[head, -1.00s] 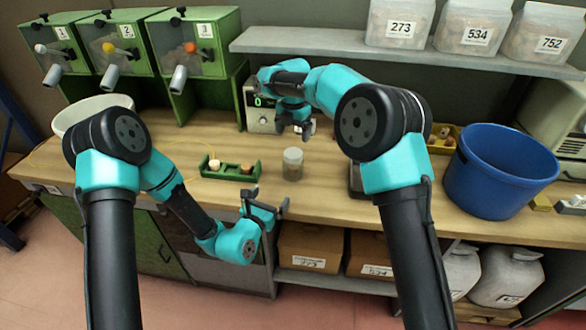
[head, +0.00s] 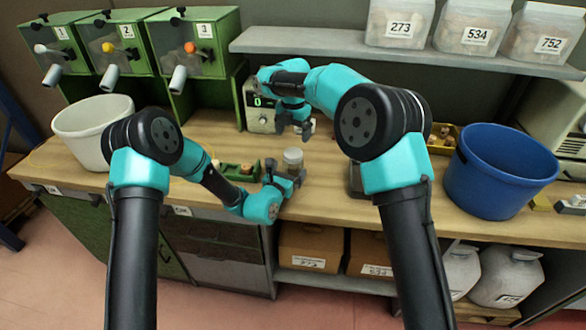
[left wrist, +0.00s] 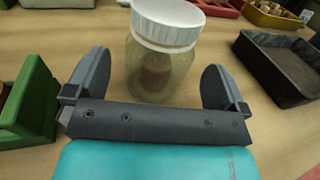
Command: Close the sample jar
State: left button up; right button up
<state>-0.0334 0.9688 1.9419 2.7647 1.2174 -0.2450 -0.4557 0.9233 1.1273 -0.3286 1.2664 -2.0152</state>
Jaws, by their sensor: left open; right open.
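The sample jar (head: 293,157) is a clear jar with a white lid (left wrist: 168,20) on its top, standing upright on the wooden bench. A brown cork stopper (left wrist: 155,72) shows through its glass in the left wrist view. The lid looks seated on the rim, but I cannot tell whether it is tight. My left gripper (head: 284,178) is open just in front of the jar; in the left wrist view its two fingers (left wrist: 157,82) stand either side of the jar's lower part, apart from it. My right gripper (head: 305,129) is open and empty, behind the jar near the scale.
A green rack (head: 236,172) with stoppers stands left of the jar. A dark tray (left wrist: 277,62) lies to the right. A white bucket (head: 92,130) is at the far left, a blue bucket (head: 497,172) at the right. A scale (head: 259,110) stands behind.

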aim_at(289, 169)
pick_arm(q)
jog(key=shift+x, duration=1.95)
jog(key=c, duration=1.5)
jog(key=shift+c, duration=0.8)
pick_arm(e)
jog(key=shift+n, duration=2.2)
jog(key=shift+f, duration=0.1)
jog(key=shift+f, duration=3.95)
jog(key=shift+c, duration=0.3)
